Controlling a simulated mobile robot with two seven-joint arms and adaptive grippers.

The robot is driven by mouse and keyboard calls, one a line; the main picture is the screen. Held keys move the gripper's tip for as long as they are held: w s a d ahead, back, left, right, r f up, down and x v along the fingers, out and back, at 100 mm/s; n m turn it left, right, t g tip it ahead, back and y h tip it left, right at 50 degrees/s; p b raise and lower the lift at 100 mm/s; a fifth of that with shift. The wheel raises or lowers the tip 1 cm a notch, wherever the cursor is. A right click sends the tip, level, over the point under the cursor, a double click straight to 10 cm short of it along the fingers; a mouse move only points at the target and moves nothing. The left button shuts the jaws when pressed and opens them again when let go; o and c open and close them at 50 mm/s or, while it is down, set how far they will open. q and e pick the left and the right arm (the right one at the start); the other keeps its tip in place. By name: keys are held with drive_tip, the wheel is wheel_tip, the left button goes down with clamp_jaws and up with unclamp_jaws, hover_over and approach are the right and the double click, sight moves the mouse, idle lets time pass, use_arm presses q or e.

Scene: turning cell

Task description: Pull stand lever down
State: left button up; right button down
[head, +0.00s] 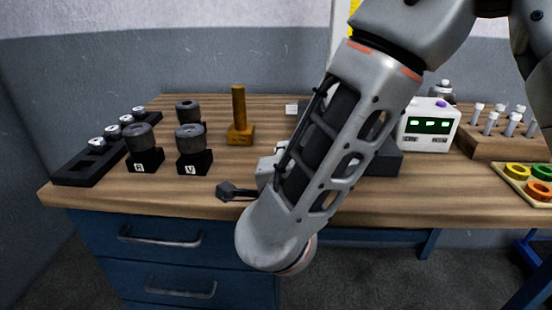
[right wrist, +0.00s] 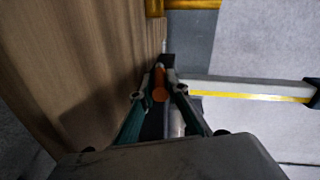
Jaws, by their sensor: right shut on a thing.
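My right gripper (right wrist: 160,94) is shut on an orange, round-ended piece (right wrist: 159,85), which looks like the stand lever's handle. The teal fingers lie on both sides of it. Dark and silvery parts show just beyond and between the fingers. In the head view my right arm crosses the middle and hides this gripper, the handle and most of the stand. A pale upright with a yellow strip (head: 354,8) shows behind the arm and looks like the stand's column; a yellow strip (right wrist: 250,95) also shows in the right wrist view. My left gripper is not in view.
A wooden bench (head: 350,212) carries dark holders with grey cylinders (head: 191,137), a black rack (head: 88,167) and a wooden peg stand (head: 239,132). Right of my arm are a white display box (head: 429,126), a peg block (head: 490,142) and a ring tray (head: 521,184).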

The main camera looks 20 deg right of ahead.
drive_tip(key=shift+f, duration=0.1)
idle(0.4)
drive_tip(key=c, duration=2)
unclamp_jaws()
drive_tip(key=shift+o, duration=0.2)
wheel_tip(320, 180, up, 10)
drive_tip(key=shift+r, duration=0.1)
